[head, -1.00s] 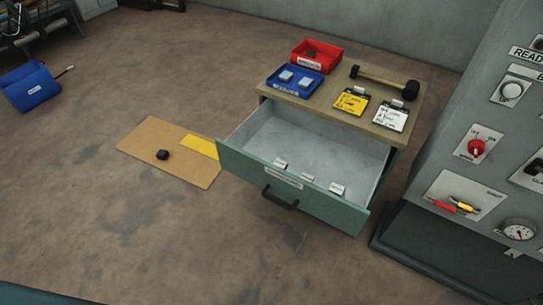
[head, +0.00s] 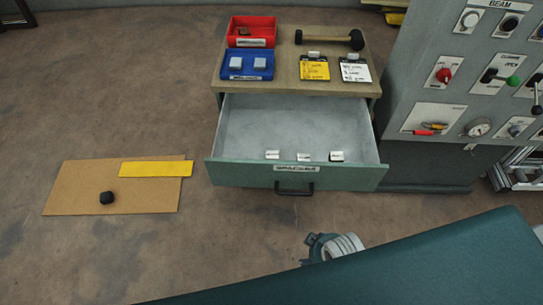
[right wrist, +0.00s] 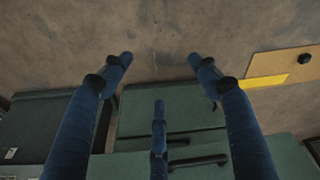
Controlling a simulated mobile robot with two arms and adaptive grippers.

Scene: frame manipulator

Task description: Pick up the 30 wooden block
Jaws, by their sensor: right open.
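Three small pale blocks stand in the open drawer (head: 250,125) of the cabinet: a left one (head: 272,155), a middle one (head: 304,157) and a right one (head: 337,156). Their markings are too small to read, so I cannot tell which is the 30 block. My right gripper (right wrist: 160,62) is open and empty in the right wrist view, its blue fingers spread above the floor and the green drawer fronts. In the head view, part of my arm shows low, in front of the drawer. My left gripper is not in view.
A red bin (head: 251,31), a blue tray (head: 248,65) with two grey blocks, a mallet (head: 325,39) and yellow and white note cards are on the cabinet top. A control panel (head: 455,75) stands right. A brown board (head: 75,190) with a black lump lies left on the floor.

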